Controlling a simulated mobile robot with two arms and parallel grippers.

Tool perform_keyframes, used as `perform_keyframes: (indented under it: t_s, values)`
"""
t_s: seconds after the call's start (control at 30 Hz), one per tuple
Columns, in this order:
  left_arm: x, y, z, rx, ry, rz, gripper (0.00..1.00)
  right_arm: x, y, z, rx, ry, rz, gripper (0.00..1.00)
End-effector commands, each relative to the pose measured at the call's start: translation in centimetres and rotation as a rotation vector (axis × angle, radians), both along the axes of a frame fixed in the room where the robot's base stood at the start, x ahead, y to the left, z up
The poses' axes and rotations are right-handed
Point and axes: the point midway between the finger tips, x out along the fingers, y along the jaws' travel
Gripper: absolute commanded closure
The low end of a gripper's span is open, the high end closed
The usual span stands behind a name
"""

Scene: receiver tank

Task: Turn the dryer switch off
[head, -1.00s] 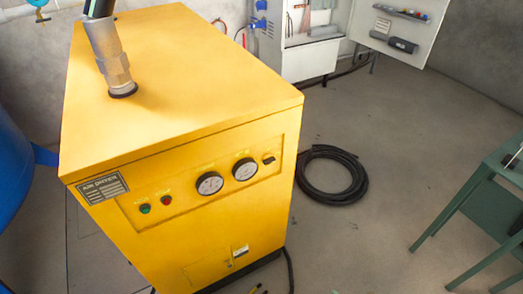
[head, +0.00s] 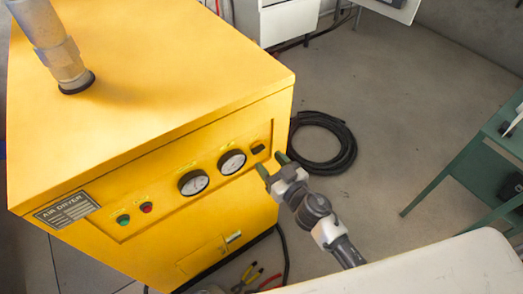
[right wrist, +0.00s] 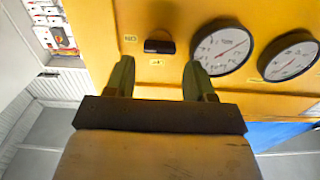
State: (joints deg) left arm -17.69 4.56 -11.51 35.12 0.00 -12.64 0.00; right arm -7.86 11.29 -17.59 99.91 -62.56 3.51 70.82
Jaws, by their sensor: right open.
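The yellow air dryer (head: 150,80) stands at the left with its panel facing me. The small black dryer switch (head: 258,149) sits at the right end of the panel, beside two round gauges. My right gripper (head: 272,164) is open and empty, with its fingertips close to the panel by the switch. In the right wrist view the switch (right wrist: 160,47) lies just beyond and between the two spread fingertips (right wrist: 160,66). I cannot tell whether the fingers touch the panel. The panel looks upside down there, with small labels near the switch. My left gripper is out of view.
A green button (head: 123,220) and a red one (head: 146,207) sit further left on the panel. A coiled black hose (head: 340,145) lies on the floor behind. A green table (head: 470,160) stands at the right. Pliers (head: 246,278) lie on the floor below.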

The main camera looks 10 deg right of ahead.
Motion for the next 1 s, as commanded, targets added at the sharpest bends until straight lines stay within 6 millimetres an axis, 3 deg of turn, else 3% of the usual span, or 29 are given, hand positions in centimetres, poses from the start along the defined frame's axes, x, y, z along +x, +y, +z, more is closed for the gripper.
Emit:
perform_keyframes:
  t_s: [0.23,0.63,0.87,1.0]
  values:
    - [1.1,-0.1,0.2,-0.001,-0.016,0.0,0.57,3.3,1.3,0.0,0.0,0.0,-0.001,0.46]
    - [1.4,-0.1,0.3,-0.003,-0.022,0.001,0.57,3.9,1.6,-0.1,-0.001,0.001,0.0,0.46]
    - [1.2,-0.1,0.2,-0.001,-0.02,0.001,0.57,3.9,1.6,-0.1,-0.001,0.001,0.0,0.8]
    - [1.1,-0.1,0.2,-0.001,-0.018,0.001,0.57,3.9,1.6,-0.1,-0.006,-0.001,0.0,0.8]
